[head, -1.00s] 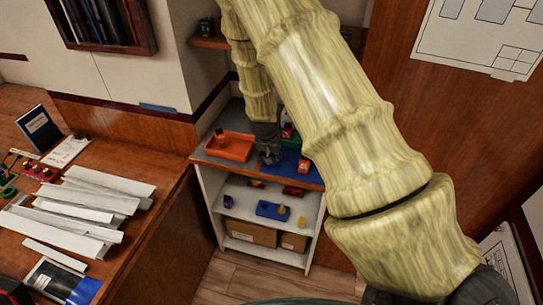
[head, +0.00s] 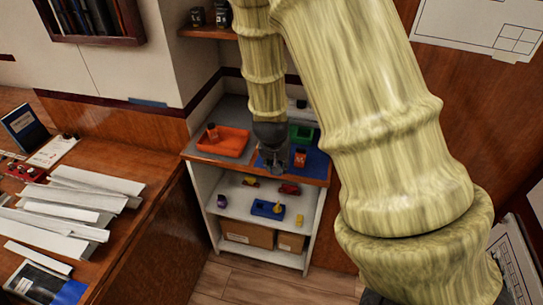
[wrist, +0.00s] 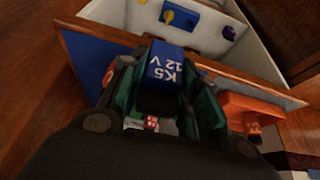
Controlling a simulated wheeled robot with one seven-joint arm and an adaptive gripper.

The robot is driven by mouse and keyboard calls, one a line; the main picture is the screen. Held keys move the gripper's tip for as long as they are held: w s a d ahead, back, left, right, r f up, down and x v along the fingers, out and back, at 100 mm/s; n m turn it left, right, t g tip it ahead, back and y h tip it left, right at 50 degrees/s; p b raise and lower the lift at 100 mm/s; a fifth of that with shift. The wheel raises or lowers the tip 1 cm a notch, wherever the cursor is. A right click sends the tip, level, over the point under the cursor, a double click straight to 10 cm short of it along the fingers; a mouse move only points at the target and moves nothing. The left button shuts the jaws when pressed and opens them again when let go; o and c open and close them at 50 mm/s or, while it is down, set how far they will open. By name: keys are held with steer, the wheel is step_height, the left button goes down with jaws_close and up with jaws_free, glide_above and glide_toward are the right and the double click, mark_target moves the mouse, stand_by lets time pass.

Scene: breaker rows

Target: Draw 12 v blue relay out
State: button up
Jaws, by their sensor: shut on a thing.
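A blue relay (wrist: 168,68) marked "K5 12 V" sits between the fingers of my gripper (wrist: 165,92) in the wrist view. My gripper is shut on it. In the head view my gripper (head: 275,160) is above the front of the shelf top, over the left part of a blue mat (head: 318,166). The relay cannot be made out there. The relay's lower end is hidden by the fingers, so I cannot tell whether it touches anything below.
An orange tray (head: 235,143) with an orange relay (head: 212,131) stands left of my gripper. A green tray (head: 302,134) is behind, to the right. A red-orange relay (head: 300,158) stands on the mat close by. Lower shelves hold a blue block (head: 268,209) and cardboard boxes (head: 247,233).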

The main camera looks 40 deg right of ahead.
steer(key=s+a+r+p, duration=0.1)
steer(key=s+r+p, duration=0.2)
steer(key=r, duration=0.2)
steer(key=shift+s+p, duration=0.35)
steer(key=shift+s, duration=0.05)
stand_by(1.0)
steer(key=shift+r, duration=0.15)
